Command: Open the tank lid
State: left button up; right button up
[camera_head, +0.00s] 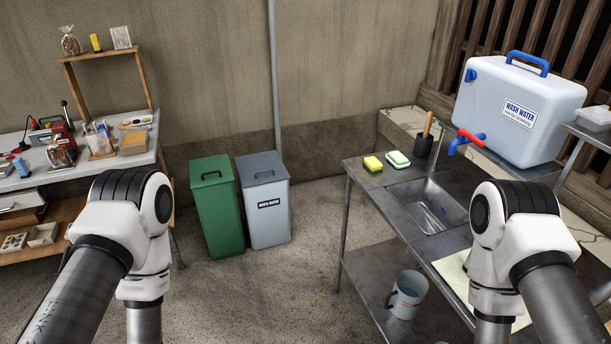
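Which of the two is the tank, I cannot tell.
A green lidded bin (217,205) stands beside the grey one. A metal sink table (389,202) on the right holds two sponges (385,161) and a dark utensil cup (423,145); a bucket (406,295) sits underneath. A cluttered bench stands left. Central floor is clear.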

aim_at(265, 167)
jog(key=i+j+z, duration=0.1)
jog(key=i+j, duration=0.35)
jog(key=i, duration=0.3)
jog(key=i+j+z, duration=0.1)
jog(key=i+j, duration=0.4)
jog(key=i, duration=0.2)
jog(key=i+j+z, duration=0.1)
jog(key=i+j, duration=0.65)
jog(key=i, duration=0.45)
jog(key=i+j+z, duration=0.1)
jog(key=i, duration=0.45)
jog(key=j, duration=0.1)
